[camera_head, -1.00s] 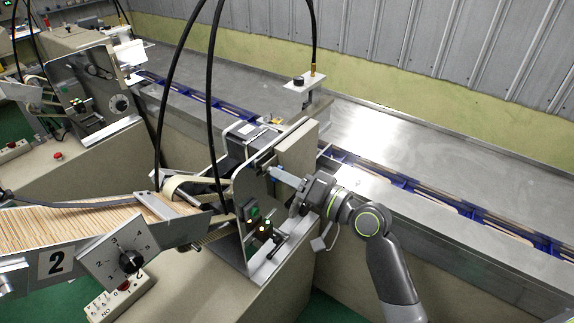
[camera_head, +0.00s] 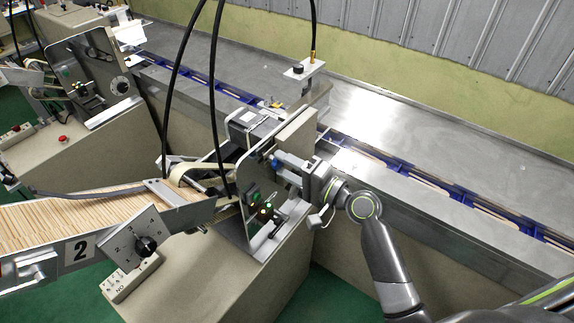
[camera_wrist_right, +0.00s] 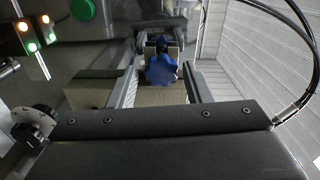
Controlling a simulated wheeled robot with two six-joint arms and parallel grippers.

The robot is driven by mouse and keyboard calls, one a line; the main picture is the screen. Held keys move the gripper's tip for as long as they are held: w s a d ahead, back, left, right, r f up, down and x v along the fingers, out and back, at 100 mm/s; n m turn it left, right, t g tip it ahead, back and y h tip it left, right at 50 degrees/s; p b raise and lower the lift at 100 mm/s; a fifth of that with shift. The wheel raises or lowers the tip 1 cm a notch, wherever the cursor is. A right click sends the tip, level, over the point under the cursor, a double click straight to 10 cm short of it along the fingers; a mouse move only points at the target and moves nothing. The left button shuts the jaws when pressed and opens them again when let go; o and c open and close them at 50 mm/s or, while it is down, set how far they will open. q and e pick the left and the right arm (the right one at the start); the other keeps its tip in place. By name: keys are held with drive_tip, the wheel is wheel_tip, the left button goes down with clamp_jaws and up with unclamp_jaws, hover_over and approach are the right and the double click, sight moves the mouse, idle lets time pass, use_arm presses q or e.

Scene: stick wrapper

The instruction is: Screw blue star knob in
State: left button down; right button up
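The blue star knob (camera_wrist_right: 161,71) shows in the right wrist view, facing the camera in front of a beige block on the machine. My right gripper (camera_wrist_right: 160,87) is open, with one finger on each side of the knob and a gap visible on both sides. In the head view my right gripper (camera_head: 286,163) reaches in from the right to the metal side plate (camera_head: 243,205) of the wrapper's feeder. My left gripper is not in view.
A tilted tray of wooden sticks (camera_head: 75,212) and a dial box (camera_head: 137,238) stand left of the side plate. Black cables (camera_head: 213,85) arch above the feeder. A blue-railed conveyor (camera_head: 405,182) runs behind my right arm. Green and orange lights show on the machine.

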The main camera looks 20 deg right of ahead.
drive_tip(key=n+b, duration=0.8)
drive_tip(key=b, duration=0.1)
drive_tip(key=n+b, duration=0.4)
drive_tip(key=n, duration=0.1)
drive_tip(key=shift+f, duration=0.25)
drive_tip(key=n+b, duration=1.3)
drive_tip(key=shift+r+n+b, duration=0.2)
drive_tip(key=shift+n+b, duration=0.15)
drive_tip(key=shift+n, duration=0.45)
drive_tip(key=shift+r, duration=0.15)
